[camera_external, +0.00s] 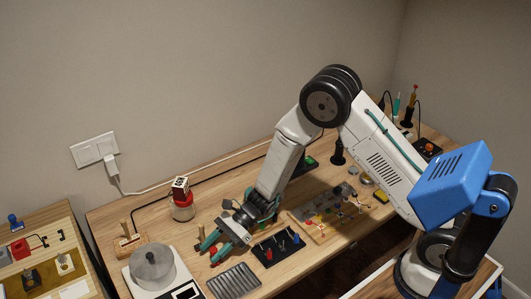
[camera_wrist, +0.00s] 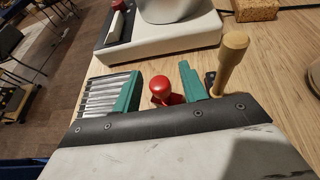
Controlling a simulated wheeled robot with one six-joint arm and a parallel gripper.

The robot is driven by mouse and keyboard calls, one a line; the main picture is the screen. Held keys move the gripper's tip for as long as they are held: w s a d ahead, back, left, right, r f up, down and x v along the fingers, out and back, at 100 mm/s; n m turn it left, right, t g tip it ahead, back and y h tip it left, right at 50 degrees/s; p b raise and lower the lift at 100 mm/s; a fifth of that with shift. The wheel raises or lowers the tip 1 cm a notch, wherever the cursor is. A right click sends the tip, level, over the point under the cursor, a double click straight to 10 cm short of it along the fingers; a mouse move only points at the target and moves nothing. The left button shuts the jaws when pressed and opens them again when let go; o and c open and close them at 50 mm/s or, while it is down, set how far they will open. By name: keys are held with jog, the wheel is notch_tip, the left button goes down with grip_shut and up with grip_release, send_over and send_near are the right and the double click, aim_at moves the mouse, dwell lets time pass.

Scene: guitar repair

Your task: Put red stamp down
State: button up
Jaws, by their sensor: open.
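The red stamp (camera_wrist: 161,90) has a round red knob and shows in the wrist view between my two green fingers. There is a gap on both sides of the knob, so the fingers are around it but apart from it. Its lower part is partly hidden by the dark edge of my gripper body. My gripper (camera_wrist: 160,86) is open. In the external view my gripper (camera_external: 214,246) is low over the wooden table, and a small red spot of the stamp (camera_external: 213,250) shows between the fingers.
A white scale (camera_external: 150,287) with a metal pan stands left of my gripper. A grey ribbed tray (camera_external: 234,281) lies in front, and a black rack (camera_external: 278,249) with red and blue items at right. A wooden handle (camera_wrist: 232,62) rises close by.

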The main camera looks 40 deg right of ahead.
jog(key=v, duration=0.9)
jog(key=shift+d+r, duration=0.15)
jog(key=shift+d, duration=0.3)
jog(key=shift+r, duration=0.35)
jog(key=s+d+r+n+g+h, duration=0.1)
jog(key=s+d+r+n+h, duration=0.1)
jog(key=s+d+r+n, duration=0.45)
jog(key=s+d+r+n+g+h, duration=0.1)
jog(key=s+d+r+n+h, duration=0.15)
jog(key=r, duration=0.75)
jog(key=s+d+r+n+t+h, duration=0.2)
jog(key=s+d+r+n+h, duration=0.1)
jog(key=s+d, duration=0.5)
jog(key=s+d+r+n+t+h, duration=0.2)
jog(key=s+d+r+n+h, duration=0.2)
jog(key=s+d, duration=0.5)
jog(key=d+n+h, duration=0.1)
jog(key=d+h, duration=0.1)
jog(key=d, duration=0.2)
jog(key=shift+s+d+r+t, duration=0.2)
jog(key=shift+s+t, duration=0.1)
